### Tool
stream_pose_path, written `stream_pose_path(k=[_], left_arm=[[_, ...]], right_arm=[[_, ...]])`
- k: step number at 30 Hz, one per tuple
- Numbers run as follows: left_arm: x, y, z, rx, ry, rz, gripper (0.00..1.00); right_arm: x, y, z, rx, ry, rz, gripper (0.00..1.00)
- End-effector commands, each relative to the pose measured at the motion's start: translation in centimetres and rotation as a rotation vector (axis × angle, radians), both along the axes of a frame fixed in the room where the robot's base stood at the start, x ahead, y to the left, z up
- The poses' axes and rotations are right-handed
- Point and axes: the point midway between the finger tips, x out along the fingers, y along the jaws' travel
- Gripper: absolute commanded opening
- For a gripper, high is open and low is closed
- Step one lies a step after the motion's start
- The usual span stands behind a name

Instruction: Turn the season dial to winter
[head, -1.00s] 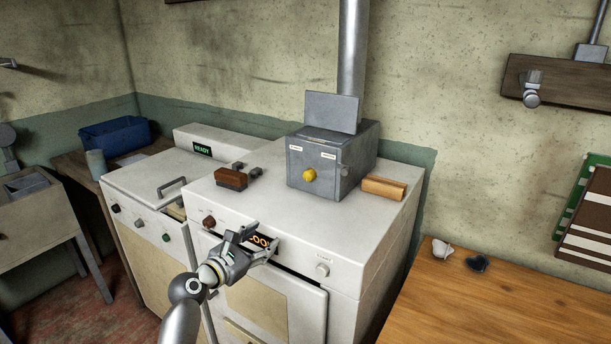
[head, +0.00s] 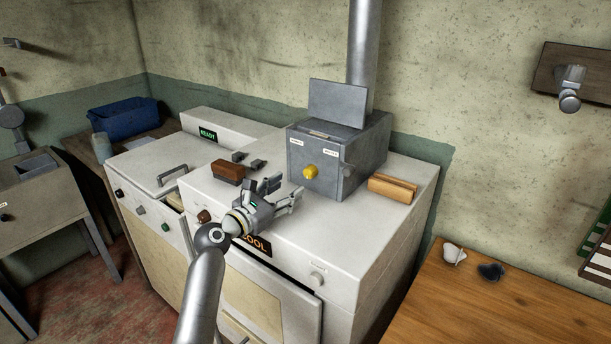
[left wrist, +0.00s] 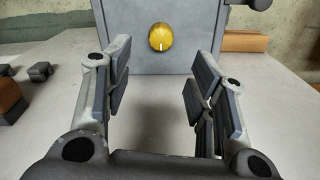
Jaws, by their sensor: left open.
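The season dial is a yellow knob (head: 310,172) on the front of a grey metal box (head: 330,160). The box stands on the white cabinet, with two small white labels above the knob, too small to read surely. In the left wrist view the knob (left wrist: 161,37) shows a short pale mark at its lower middle. My left gripper (head: 290,196) is open and empty, in front of the box and a little below and left of the knob. In the left wrist view the knob appears beyond and between its spread fingers, apart from them. My right gripper is not in view.
A brown block (head: 228,172) and small dark pieces lie left of the box on the white cabinet top (head: 330,225). A wooden block (head: 392,188) lies right of it. A display reading COOL (head: 256,245) is on the cabinet front. A pipe (head: 363,50) rises behind the box.

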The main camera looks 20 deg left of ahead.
Motion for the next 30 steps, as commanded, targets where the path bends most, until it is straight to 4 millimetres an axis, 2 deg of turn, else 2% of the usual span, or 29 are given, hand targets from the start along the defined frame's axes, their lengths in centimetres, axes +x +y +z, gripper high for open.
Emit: stream_pose_path(k=[3, 6, 13, 18, 28, 30], left_arm=[[2.1, -0.8, 0.2, -0.002, 0.0, -0.002, 0.51], [3.7, -1.4, 0.1, -0.002, 0.0, -0.002, 0.51], [6.4, -2.3, 0.0, -0.001, 0.0, -0.001, 0.51], [7.3, -2.7, 0.0, 0.0, 0.0, -0.001, 0.51], [7.5, -2.8, 0.0, 0.0, 0.0, -0.001, 0.51], [7.5, -2.8, 0.0, 0.0, 0.0, -0.001, 0.44]], right_arm=[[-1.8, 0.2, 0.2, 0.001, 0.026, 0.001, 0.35], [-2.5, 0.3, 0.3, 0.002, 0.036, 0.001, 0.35], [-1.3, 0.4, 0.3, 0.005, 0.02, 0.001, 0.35], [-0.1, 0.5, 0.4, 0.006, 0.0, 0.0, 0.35], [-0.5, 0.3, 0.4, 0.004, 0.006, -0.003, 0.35], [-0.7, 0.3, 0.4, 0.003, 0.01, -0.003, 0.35]])
